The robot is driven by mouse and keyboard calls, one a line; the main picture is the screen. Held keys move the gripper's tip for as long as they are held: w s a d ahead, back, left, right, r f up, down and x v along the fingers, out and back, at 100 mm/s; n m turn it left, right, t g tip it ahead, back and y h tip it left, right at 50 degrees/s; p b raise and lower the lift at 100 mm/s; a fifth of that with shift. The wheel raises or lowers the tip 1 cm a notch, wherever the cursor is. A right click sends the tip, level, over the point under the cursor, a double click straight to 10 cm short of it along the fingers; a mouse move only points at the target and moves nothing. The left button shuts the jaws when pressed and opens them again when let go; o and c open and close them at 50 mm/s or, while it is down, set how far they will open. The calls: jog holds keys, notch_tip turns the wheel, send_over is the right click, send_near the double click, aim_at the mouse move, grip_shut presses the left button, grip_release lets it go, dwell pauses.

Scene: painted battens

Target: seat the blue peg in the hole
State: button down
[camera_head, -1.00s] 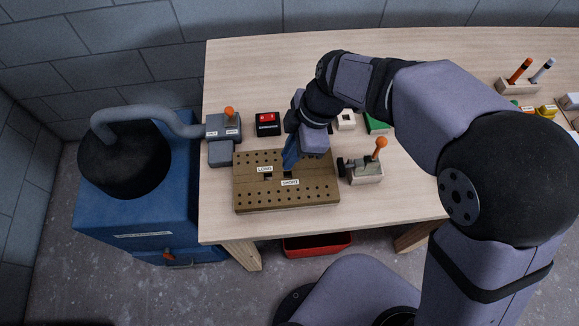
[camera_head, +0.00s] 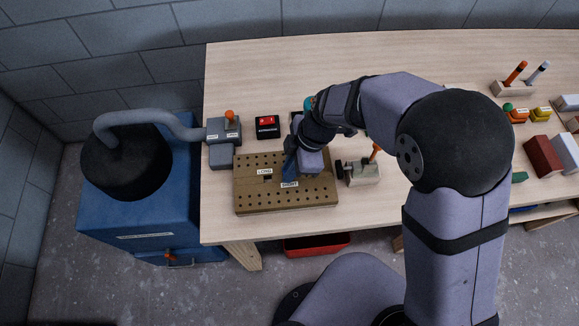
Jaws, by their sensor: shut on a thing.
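The blue peg (camera_head: 289,169) is upright or slightly tilted over the brown board (camera_head: 245,203). My gripper (camera_head: 293,152) is shut on its upper part. The peg's lower end is at the spot just above the SHORT label (camera_head: 289,184) and covers the hole there. I cannot tell whether the tip is inside the hole or just above it. A second, dark hole (camera_head: 268,177) below the LONG label (camera_head: 265,171) is empty. My wrist hides part of the board's back right.
A clamp-like block with an orange knob (camera_head: 363,173) stands close to the board's right. A grey block with an orange handle (camera_head: 224,130) and a black box with a red switch (camera_head: 267,127) stand behind. The table front is clear.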

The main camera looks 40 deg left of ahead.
jog(key=shift+f+b, duration=0.25)
jog(key=shift+b, duration=0.05)
jog(key=c, duration=1.7)
grip_release()
jog(key=shift+r, duration=0.1)
jog(key=shift+c, duration=0.2)
jog(key=shift+r, duration=0.15)
jog(key=shift+w+r, duration=0.2)
jog(key=shift+r, duration=0.25)
jog(key=b+v, duration=0.2)
jog(key=v, duration=0.9)
jog(key=w+d+f+m+t, duration=0.1)
jog(key=w+d+f+m, duration=0.1)
jog(key=d+m, duration=0.55)
jog(key=w+d+f+m+h, duration=0.15)
jog(key=d+m, duration=0.35)
jog(key=d, duration=0.6)
jog(key=w+d+f+m+t, duration=0.1)
jog(key=w+d+m, duration=0.2)
jog(key=d+m, duration=0.45)
jog(key=s+d+f+m, duration=0.1)
jog(key=s+d+m, duration=0.1)
jog(key=d, duration=0.3)
jog(key=s+d+f+m, duration=0.1)
jog(key=s+d+m, duration=0.1)
jog(key=d+m, duration=0.3)
jog(key=shift+s+d+f+h, duration=0.2)
jog(key=shift+s+f+h, duration=0.05)
jog(key=shift+s+h, duration=0.2)
